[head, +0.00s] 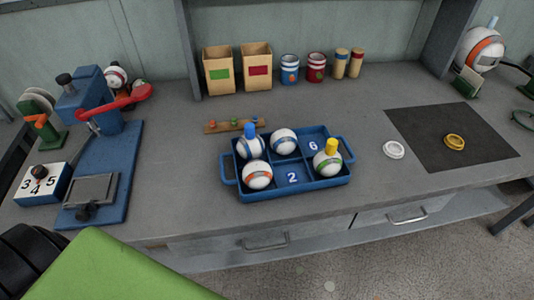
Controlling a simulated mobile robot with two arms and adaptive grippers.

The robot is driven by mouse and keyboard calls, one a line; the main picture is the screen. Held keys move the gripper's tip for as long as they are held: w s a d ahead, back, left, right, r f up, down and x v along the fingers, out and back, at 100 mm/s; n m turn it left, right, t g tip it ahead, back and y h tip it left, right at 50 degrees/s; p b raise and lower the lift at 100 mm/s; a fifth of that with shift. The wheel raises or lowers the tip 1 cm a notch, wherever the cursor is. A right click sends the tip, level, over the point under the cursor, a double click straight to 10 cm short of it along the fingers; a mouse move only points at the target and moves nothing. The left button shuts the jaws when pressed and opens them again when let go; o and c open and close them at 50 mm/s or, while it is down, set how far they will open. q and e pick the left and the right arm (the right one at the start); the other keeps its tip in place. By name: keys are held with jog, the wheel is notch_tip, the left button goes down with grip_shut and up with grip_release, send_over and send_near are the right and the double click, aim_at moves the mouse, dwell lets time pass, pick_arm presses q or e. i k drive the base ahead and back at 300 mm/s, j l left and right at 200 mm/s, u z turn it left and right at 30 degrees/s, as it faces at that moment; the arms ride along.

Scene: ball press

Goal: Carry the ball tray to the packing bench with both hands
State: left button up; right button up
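The blue ball tray (308,184) sits on the grey worktop near its front edge, with one loop handle at its left end and one at its right. It holds several white balls with coloured bands. A ball with a blue peg (251,146) is back left, a plain-topped ball (284,141) back middle, a banded ball (257,175) front left, and a ball with a yellow peg (328,158) front right. The compartments numbered 2 and 6 are empty. Neither of my grippers is in view. I cannot tell which surface is the packing bench.
A blue press (92,110) with a red lever and a number block (42,184) stand at left. Boxes (218,72) and cans (290,70) line the back. A peg strip (236,125) lies behind the tray. A dark mat (425,133) and white ring (393,149) are at right.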

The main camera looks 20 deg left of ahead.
aim_at(459, 118)
jog(key=i+u, duration=0.3)
jog(key=l+u, duration=0.1)
jog(key=u, duration=0.25)
jog(key=l+u, duration=0.2)
jog(key=k+l+u, duration=0.2)
jog(key=l, duration=0.15)
jog(key=i+l, duration=0.05)
